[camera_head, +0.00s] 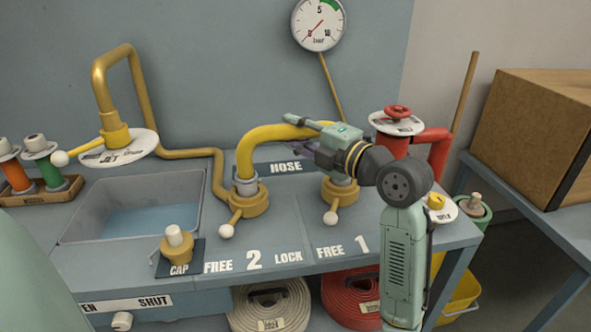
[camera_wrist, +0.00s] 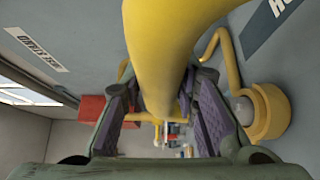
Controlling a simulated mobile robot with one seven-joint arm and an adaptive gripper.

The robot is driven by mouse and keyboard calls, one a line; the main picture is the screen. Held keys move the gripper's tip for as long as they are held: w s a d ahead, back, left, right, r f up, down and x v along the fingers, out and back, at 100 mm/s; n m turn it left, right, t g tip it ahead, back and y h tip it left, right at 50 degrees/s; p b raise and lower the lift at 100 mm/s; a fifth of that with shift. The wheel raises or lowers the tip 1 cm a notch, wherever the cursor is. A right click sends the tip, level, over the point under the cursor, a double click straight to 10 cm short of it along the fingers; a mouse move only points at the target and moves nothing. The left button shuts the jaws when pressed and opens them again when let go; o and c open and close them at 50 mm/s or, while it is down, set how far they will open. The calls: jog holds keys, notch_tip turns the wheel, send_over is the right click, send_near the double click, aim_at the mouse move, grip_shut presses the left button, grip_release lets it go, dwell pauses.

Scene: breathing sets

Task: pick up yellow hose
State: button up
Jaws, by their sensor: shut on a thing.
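The yellow hose (camera_head: 262,138) is a thick bent tube on the bench. Its left end goes down into the brass coupling (camera_head: 249,202) above the number 2. My gripper (camera_head: 308,130) is shut on the hose near its right part, above the second brass coupling (camera_head: 341,193) by the number 1. My gripper hides the hose's right end, so I cannot tell whether it sits in that coupling. In the wrist view, the hose (camera_wrist: 165,50) runs between the two fingers (camera_wrist: 160,100), with a brass fitting (camera_wrist: 265,112) to the right.
A basin (camera_head: 135,208) and a brass spout (camera_head: 100,85) stand at the left. A capped fitting (camera_head: 177,245) is at the bench front. A red valve (camera_head: 398,122) with red pipe is close behind my arm. A cardboard box (camera_head: 535,125) stands at the right.

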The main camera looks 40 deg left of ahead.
grip_shut()
jog(key=shift+r, duration=0.15)
dwell(0.6)
